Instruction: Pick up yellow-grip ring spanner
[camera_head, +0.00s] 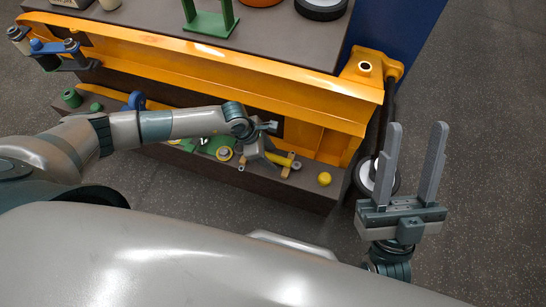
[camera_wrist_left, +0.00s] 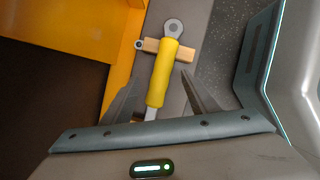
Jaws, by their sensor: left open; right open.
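The yellow-grip ring spanner (camera_head: 281,160) lies on the lower shelf of the orange workbench. In the left wrist view the spanner (camera_wrist_left: 164,70) has its grey ring end at the top, and its grip lies across a small wooden block (camera_wrist_left: 180,50). My left gripper (camera_head: 260,155) is just over the spanner; in its wrist view the open fingers (camera_wrist_left: 160,85) stand on either side of the yellow grip, and contact cannot be told. The spanner's near end is hidden by my gripper. My right gripper (camera_head: 412,165) is open and empty, over the floor to the right.
The orange bench frame (camera_head: 250,85) rises behind the shelf and overhangs it. A yellow ball (camera_head: 324,179) sits on the shelf right of the spanner. Green parts (camera_head: 218,145) and a yellow ring lie to the left. A wheel (camera_head: 378,180) stands by my right gripper.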

